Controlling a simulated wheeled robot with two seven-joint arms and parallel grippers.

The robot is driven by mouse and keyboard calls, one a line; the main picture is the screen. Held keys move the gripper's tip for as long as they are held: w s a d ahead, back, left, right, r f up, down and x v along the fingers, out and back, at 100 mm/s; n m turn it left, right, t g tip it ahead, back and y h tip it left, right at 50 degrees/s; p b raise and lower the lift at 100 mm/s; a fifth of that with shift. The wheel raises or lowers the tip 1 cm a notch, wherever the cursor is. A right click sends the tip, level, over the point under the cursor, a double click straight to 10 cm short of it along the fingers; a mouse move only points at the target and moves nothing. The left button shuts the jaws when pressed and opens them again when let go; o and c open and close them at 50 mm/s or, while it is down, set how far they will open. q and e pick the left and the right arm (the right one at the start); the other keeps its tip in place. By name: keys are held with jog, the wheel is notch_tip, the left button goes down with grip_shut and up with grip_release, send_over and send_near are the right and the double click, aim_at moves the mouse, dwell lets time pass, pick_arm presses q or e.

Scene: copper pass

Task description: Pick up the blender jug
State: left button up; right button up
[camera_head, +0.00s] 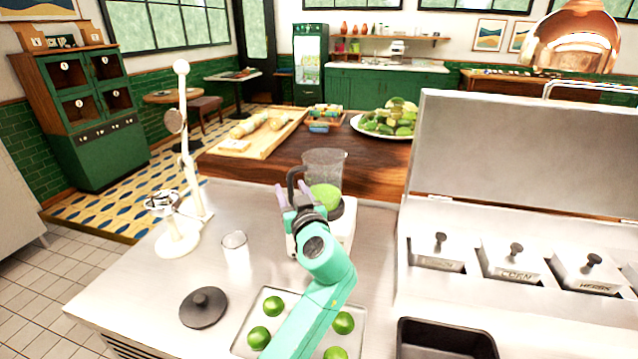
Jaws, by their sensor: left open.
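The blender jug (326,163) is a clear, greyish jug on a white base (345,232) near the middle of the steel counter. Something green shows in its lower part. Its dark handle (291,178) is on the left side. My left gripper (294,198) is open, with its fingers at the handle in the picture. I cannot tell whether they touch it. My left arm hides part of the jug's lower side and the base. My right gripper is out of view.
A dark round lid (203,308), a clear glass (236,252) and a white stand (182,238) are to the left. A tray (242,334) with several limes lies in front. A steel unit with lidded bins (437,254) bounds the right. A wooden counter (265,167) lies behind.

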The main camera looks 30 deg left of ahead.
pick_arm(q)
jog(key=x, duration=0.1)
jog(key=p+x, duration=0.1)
jog(key=x, duration=0.1)
jog(key=shift+a+r, duration=0.1)
jog(key=shift+r, duration=0.15)
jog(key=shift+w+a+f, duration=0.15)
jog(key=shift+a+f, duration=0.15)
jog(key=shift+a, duration=0.05)
jog(key=shift+d, duration=0.15)
grip_shut()
jog(key=shift+r, duration=0.15)
dwell(0.5)
